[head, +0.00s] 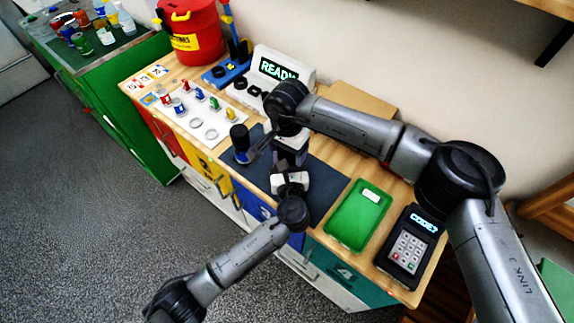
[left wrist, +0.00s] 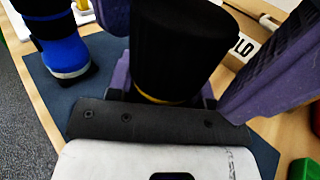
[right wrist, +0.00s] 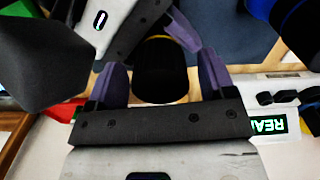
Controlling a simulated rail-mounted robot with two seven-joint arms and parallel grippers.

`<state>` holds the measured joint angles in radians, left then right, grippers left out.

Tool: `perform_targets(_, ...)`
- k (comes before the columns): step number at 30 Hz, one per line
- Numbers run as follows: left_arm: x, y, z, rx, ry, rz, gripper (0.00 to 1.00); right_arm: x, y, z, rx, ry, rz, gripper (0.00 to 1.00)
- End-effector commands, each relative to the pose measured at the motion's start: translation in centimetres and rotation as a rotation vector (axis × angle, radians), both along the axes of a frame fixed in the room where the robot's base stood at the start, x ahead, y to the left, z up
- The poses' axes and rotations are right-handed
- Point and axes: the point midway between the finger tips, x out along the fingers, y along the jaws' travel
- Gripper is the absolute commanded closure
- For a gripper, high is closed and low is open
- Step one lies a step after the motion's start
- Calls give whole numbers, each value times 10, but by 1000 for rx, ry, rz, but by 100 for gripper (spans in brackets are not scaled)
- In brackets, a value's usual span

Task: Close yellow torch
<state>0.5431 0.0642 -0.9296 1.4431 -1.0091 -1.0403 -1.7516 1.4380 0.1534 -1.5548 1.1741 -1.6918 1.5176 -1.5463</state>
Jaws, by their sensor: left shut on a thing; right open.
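The yellow torch shows as a black cylinder with a thin yellow band, large between my left gripper's purple fingers in the left wrist view (left wrist: 175,45). My left gripper (head: 288,168) is shut on it above the dark mat (head: 328,188). My right gripper (head: 289,153) is open, close above the left one. In the right wrist view the torch's black end (right wrist: 160,75) lies between my right fingers, with gaps at both sides. Most of the yellow body is hidden, so I cannot tell how the black part sits on it.
A blue and black torch (head: 240,144) stands on the mat to the left. A green tray (head: 337,222) and a keypad (head: 408,246) are at the right. A white board (head: 208,125) with several small parts, a READY box (head: 283,68) and a red bucket (head: 192,32) stand behind.

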Motion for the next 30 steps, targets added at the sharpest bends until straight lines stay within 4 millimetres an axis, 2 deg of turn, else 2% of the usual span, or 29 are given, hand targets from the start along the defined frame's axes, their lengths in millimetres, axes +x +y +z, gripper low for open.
perform_targets(9,0,0,-1,1,2,0,100,1,0,35,1,-3,-1,24)
perform_targets(18,0,0,-1,1,2,0,100,0,0,40,1,-1,0,24)
perform_targets(21,0,0,-1,1,2,0,100,-1,1,38,4,4,0,29)
perform_targets(25,0,0,-1,1,2,0,100,1,11,55,58,-4,1,29)
perform_targets(30,0,0,-1,1,2,0,100,2,9,72,54,-17,223,29)
